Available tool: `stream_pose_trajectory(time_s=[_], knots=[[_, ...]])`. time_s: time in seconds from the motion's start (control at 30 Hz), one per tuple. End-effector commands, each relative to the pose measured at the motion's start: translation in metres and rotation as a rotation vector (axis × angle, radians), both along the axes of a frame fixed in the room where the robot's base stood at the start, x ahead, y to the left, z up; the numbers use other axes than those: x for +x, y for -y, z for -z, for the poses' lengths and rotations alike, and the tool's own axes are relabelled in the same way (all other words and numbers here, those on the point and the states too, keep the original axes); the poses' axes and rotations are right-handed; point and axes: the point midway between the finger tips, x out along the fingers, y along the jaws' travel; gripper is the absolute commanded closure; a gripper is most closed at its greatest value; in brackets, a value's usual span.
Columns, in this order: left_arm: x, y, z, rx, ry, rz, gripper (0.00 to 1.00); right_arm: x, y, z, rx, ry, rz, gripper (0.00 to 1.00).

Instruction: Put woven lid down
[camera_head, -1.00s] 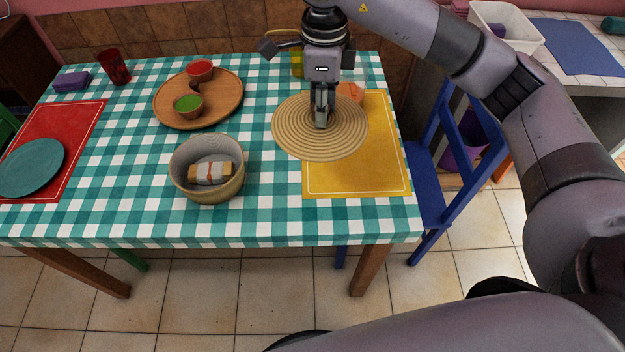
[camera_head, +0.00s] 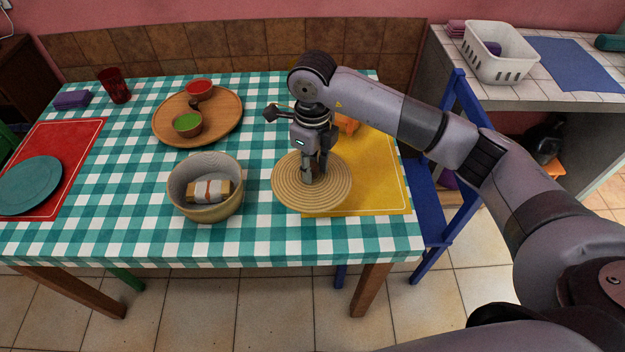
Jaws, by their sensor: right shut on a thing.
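The woven lid (camera_head: 292,193) is a round, flat, tan disc with spiral rings, at the right part of the table. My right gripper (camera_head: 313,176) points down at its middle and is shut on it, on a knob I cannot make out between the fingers. The lid lies at or just above the table, partly over the yellow placemat (camera_head: 375,180); I cannot tell whether it touches. The open woven basket (camera_head: 206,205) stands to its left, with a wrapped bundle (camera_head: 209,191) inside. My left gripper is not in view.
A wooden tray (camera_head: 222,128) with small red and green sauce bowls stands behind the basket. An orange item (camera_head: 347,122) is behind my gripper. A blue chair (camera_head: 425,205) stands at the table's right. Checked cloth is clear between basket and lid.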

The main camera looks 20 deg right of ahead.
Motion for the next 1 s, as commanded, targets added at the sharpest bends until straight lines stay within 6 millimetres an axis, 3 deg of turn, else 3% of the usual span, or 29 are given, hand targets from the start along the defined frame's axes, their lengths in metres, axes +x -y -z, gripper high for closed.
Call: stream_pose_trajectory(time_s=[0.27,0.5,0.87,0.9,1.0], knots=[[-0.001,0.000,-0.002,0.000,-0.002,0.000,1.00,0.000,0.000,0.024,0.001,-0.002,-0.001,1.00],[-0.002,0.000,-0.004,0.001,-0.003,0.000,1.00,0.000,0.000,0.056,0.000,-0.001,-0.001,1.00],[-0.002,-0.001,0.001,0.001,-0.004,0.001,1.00,0.000,0.000,0.062,0.001,0.001,-0.002,1.00],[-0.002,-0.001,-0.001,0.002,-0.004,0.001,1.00,0.000,0.000,0.060,0.001,0.001,-0.002,0.72],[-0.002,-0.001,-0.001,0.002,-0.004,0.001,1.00,0.000,0.000,0.060,0.001,0.001,-0.002,0.65]])
